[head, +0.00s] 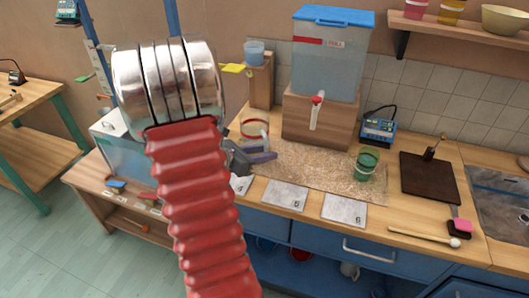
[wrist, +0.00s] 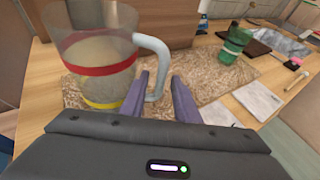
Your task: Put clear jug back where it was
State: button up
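The clear jug (wrist: 95,52), see-through with a red band, a yellow band and a pale handle, stands upright at the left of the wrist view. In the head view the jug (head: 254,129) is at the left end of the speckled mat (head: 300,167), partly hidden by my gripper (head: 265,153). In the wrist view the two purple fingers of my gripper (wrist: 161,88) are apart, with the lower part of the jug's handle between them. A gap shows beside the right finger. I cannot tell whether the left finger touches the handle.
A green cup (head: 367,164) stands on the mat's right part. A blue-lidded tank (head: 326,60) with a tap sits on a wooden block (head: 315,118) behind. Cards 5 (head: 285,195) and 6 (head: 344,209) lie in front. A dark board (head: 428,177) and a mallet (head: 425,237) are further right.

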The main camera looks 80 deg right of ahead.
jog(key=shift+r, duration=0.15)
jog(key=v, duration=1.2)
dwell(0.9)
jog(key=w+a+r+m+t+y, duration=0.3)
jog(key=w+a+t, duration=0.1)
jog(key=a, duration=1)
jog(key=w+a+r+m+t+y, duration=0.2)
jog(key=w+a+m+t+y, duration=0.2)
jog(key=a, duration=1.1)
jog(key=w+a+r+m+t+y, duration=0.3)
jog(key=a+t, duration=0.3)
jog(key=a, duration=0.8)
jog(key=shift+w+a+r+y, duration=0.3)
jog(key=shift+w+y, duration=0.1)
jog(key=shift+w, duration=0.2)
